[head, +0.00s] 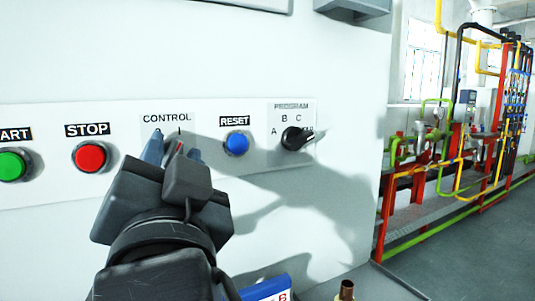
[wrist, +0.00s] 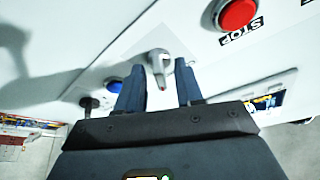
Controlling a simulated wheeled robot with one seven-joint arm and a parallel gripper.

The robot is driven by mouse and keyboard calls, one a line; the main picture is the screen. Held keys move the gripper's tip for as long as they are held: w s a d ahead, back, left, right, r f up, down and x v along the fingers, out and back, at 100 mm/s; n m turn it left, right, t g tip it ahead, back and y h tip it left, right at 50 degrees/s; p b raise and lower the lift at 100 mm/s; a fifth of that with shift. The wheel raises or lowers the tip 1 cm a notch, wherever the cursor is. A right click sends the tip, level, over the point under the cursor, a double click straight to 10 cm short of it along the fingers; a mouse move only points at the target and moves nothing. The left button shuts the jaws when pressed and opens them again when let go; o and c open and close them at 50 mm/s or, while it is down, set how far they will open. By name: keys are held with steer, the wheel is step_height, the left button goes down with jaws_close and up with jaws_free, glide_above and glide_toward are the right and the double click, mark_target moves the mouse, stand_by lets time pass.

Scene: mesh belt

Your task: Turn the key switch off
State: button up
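The key switch under the CONTROL label (head: 167,118) is mostly hidden behind my gripper in the head view; only a sliver of it with a red mark (head: 179,147) shows. In the wrist view the key switch (wrist: 159,59) is a silver-grey handle with a red mark, standing out from the white panel. My gripper (head: 175,146) is in front of it with its blue fingers apart. In the wrist view the gripper (wrist: 160,77) has one finger on each side of the switch, with visible gaps. No contact shows.
On the same panel are a green START button (head: 13,165), a red STOP button (head: 90,156), a blue RESET button (head: 237,143) and a black PROGRAM knob (head: 297,138). A brass-coloured fitting (head: 347,290) stands below. Pipework and open floor lie at the right.

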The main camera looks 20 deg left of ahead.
steer(key=shift+c, duration=0.5)
jaws_close()
steer(key=shift+n, duration=0.4)
steer(key=shift+w+d+f+n+g+y+b, duration=0.1)
steer(key=shift+n+g+y+b, duration=0.7)
steer(key=shift+n, duration=1.95)
steer(key=shift+w+r+n+g+y+b, duration=0.1)
steer(key=shift+n+g+y+b, duration=0.15)
steer(key=shift+n+g+y, duration=1.8)
steer(key=shift+d+f+n+g+h+b, duration=0.1)
steer(key=shift+n+g+b, duration=0.4)
steer(key=shift+n, duration=3)
